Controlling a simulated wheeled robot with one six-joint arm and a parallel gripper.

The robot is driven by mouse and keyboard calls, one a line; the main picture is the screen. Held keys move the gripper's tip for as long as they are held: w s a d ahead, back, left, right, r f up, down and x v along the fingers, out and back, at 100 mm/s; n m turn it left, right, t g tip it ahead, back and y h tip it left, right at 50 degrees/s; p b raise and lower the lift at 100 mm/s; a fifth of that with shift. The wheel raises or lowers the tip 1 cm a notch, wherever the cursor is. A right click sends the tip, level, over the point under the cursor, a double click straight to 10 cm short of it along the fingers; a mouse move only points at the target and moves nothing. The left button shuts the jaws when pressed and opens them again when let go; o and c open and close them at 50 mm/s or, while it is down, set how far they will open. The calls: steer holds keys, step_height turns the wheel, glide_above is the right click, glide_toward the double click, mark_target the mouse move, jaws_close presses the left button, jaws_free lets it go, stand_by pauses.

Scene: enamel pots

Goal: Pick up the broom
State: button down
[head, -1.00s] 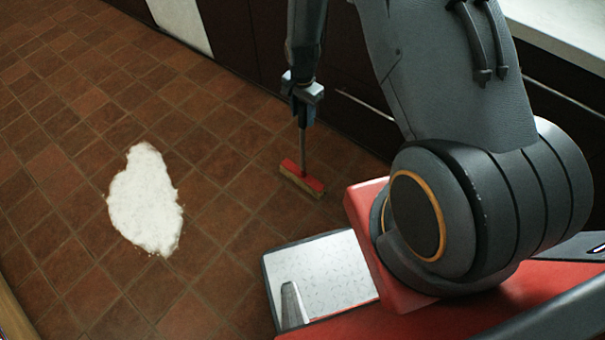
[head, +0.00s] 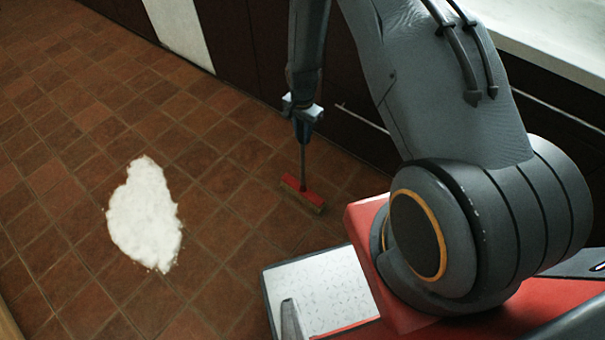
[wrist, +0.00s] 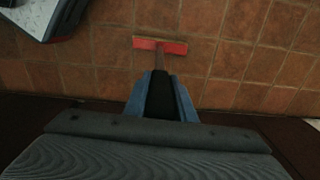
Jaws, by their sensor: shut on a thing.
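The broom (head: 303,194) has a red head with pale bristles and a thin shaft that rises from it into my gripper. My gripper (head: 303,136) points down and is shut on the shaft, above the broom head. The wrist view shows the red broom head (wrist: 160,46) just beyond the blue fingers of my gripper (wrist: 161,80), with a short length of shaft between them. The broom head is close to the tiled floor; I cannot tell whether it touches. The upper shaft is hidden by my gripper and arm.
A white pile of powder (head: 144,215) lies on the brown tiled floor (head: 70,130), left of the broom. Dark cabinets (head: 262,60) with a pale countertop (head: 560,40) stand behind and to the right. The floor between pile and broom is clear.

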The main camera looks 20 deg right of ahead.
step_height(320, 180, up, 10)
steer(key=shift+r, duration=0.1)
stand_by(0.5)
stand_by(0.6)
